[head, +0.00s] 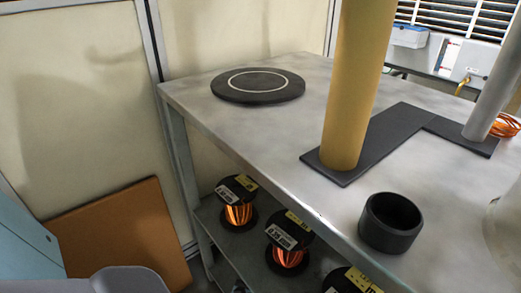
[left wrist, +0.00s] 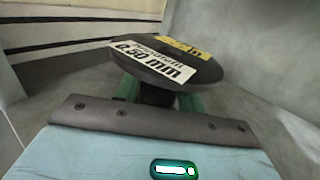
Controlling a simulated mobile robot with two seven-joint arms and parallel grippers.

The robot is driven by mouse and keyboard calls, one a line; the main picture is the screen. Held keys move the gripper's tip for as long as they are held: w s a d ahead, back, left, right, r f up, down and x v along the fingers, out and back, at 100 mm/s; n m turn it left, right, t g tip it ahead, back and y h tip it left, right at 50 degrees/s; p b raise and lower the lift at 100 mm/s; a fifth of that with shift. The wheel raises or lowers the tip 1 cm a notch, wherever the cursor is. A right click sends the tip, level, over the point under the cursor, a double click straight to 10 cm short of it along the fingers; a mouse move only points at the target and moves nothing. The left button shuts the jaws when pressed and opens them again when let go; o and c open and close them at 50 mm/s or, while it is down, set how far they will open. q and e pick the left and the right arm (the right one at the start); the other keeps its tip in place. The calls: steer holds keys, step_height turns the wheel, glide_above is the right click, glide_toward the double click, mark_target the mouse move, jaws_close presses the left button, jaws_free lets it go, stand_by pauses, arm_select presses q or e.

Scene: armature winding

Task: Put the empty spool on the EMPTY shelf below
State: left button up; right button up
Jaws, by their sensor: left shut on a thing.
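The spool (left wrist: 168,63) shows in the left wrist view, with a dark round flange and a label reading 0.50 mm. Its dark core, where visible, shows no copper. My left gripper (left wrist: 157,95) is shut on this core, with one green finger on each side beneath the flange. The flange is tilted in that view. Neither the left gripper nor this spool shows in the head view. A lower shelf (head: 236,247) under the metal table carries copper-wound spools. No shelf marked EMPTY can be made out. My right gripper is in neither view.
The metal table (head: 210,140) bears a black disc (head: 258,95) with a white ring, a tan column (head: 349,90) on a dark plate and a black cup (head: 391,222). Copper spools (head: 239,213) stand below its edge. A brown board (head: 122,238) leans at the left.

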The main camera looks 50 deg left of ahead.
arm_select(q)
steer(key=o, duration=1.2)
steer(key=shift+c, duration=0.2)
steer(key=shift+s+f, duration=0.1)
steer(key=shift+s, duration=0.05)
steer(key=shift+p+v, duration=1)
steer(key=shift+v, duration=2.8)
